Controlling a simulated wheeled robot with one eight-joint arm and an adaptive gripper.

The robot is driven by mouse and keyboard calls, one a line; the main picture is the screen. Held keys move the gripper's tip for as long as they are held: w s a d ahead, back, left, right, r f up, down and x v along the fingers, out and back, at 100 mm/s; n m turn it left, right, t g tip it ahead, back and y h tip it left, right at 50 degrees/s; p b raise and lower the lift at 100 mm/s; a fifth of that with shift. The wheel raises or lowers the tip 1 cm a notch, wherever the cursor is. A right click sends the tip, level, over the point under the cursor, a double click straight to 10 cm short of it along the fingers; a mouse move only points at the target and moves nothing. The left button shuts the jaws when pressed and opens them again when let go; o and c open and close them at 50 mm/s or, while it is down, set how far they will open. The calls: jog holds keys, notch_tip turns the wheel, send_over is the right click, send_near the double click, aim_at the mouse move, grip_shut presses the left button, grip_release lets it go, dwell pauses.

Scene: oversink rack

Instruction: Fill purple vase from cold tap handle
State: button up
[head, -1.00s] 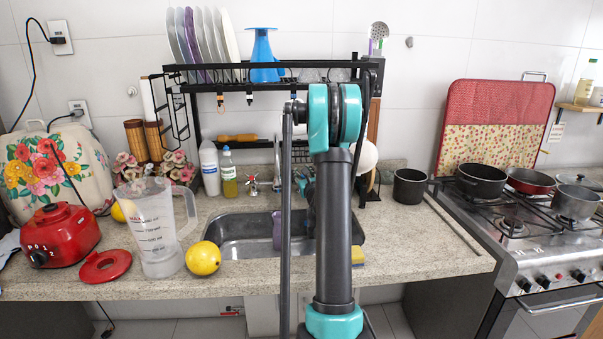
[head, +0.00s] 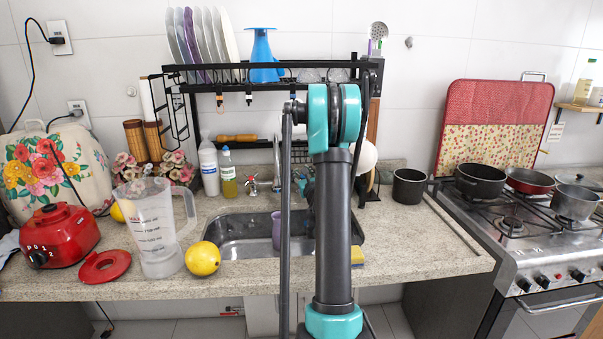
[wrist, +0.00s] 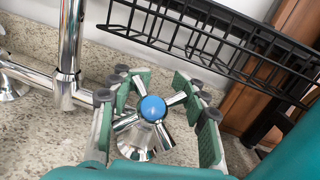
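The cold tap handle (wrist: 152,110), a chrome cross with a blue cap, stands between the spread fingers of my gripper (wrist: 153,92) in the wrist view. The green finger pads are on both sides of it, and I cannot tell whether they touch its arms. The purple vase (head: 276,230) is in the sink (head: 240,236), partly hidden behind my arm in the head view. The chrome faucet (head: 277,165) rises behind the sink, and its pipe (wrist: 70,50) shows left of my gripper in the wrist view. My arm hides most of the gripper in the head view.
The black rack (head: 270,70) spans above the sink, and its black wire basket (wrist: 215,40) is close to my gripper. Another tap handle (head: 252,186) is left of the faucet. A clear jug (head: 155,230) and a yellow fruit (head: 203,258) stand left of the sink.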

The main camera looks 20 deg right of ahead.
jog(key=o, duration=0.5)
jog(key=shift+d, duration=0.1)
jog(key=shift+o, duration=0.2)
jog(key=shift+s+a+f, duration=0.1)
jog(key=shift+s+a, duration=0.1)
jog(key=shift+s, duration=1.15)
jog(key=shift+s+a+f, duration=0.15)
jog(key=shift+s, duration=1.25)
jog(key=shift+s+a+f, duration=0.1)
jog(key=shift+s+a, duration=0.1)
jog(key=shift+s, duration=1.15)
